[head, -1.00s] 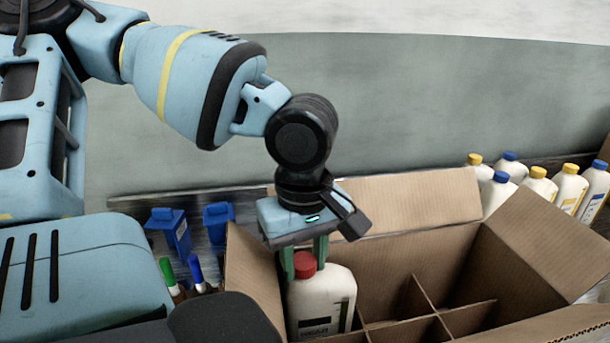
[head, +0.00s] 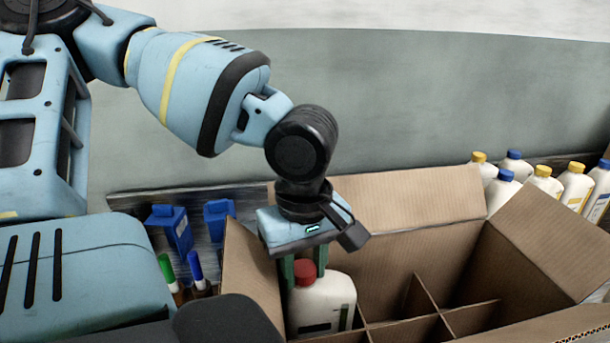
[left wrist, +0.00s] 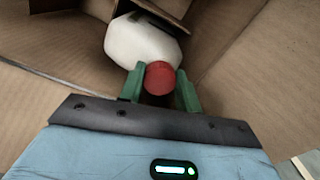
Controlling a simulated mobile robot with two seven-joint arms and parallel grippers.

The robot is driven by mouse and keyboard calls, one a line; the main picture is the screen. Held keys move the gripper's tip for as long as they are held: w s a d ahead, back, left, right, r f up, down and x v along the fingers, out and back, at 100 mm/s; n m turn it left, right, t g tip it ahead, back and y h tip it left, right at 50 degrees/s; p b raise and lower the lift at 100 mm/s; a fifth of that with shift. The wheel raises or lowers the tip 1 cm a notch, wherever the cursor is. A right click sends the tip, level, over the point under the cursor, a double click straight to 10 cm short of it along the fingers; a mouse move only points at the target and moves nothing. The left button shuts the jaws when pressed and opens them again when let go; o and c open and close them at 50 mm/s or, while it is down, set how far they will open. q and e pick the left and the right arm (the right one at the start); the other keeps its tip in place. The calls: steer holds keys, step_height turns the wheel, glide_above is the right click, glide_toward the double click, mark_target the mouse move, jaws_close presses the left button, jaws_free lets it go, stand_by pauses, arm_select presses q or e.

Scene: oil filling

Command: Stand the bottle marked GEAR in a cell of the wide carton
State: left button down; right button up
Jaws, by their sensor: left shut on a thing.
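The white bottle with a red cap (head: 325,303) is upright inside the left end of the wide carton (head: 400,207); its lower part is hidden by the carton's front. Its dark label shows only in part now. My left gripper (head: 305,270) points down and is shut on the bottle's red cap. In the left wrist view the green fingers (left wrist: 159,85) sit on both sides of the red cap, with the white body (left wrist: 140,42) beyond it. Cardboard dividers (head: 430,300) form empty cells to the right of the bottle. My right gripper is not in view.
Several white bottles with yellow and blue caps (head: 545,185) stand behind the carton at the right. Two blue containers (head: 170,228) and bottles with green and blue tops (head: 197,272) stand left of the carton. Open flaps rise around the carton.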

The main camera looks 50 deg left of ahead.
arm_select(q)
steer(key=shift+f, duration=0.3)
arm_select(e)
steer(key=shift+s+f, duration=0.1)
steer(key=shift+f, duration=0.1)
arm_select(q)
steer(key=shift+f, duration=0.25)
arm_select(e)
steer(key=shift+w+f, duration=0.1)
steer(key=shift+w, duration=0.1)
arm_select(q)
steer(key=c, duration=0.9)
jaws_free()
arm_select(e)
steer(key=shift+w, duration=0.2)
arm_select(q)
steer(key=shift+s+f, duration=0.1)
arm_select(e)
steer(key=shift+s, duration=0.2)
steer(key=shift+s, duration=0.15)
arm_select(q)
step_height(320, 180, up, 8)
steer(key=shift+f+p, duration=0.2)
steer(key=shift+p, duration=0.3)
steer(key=shift+r, duration=0.25)
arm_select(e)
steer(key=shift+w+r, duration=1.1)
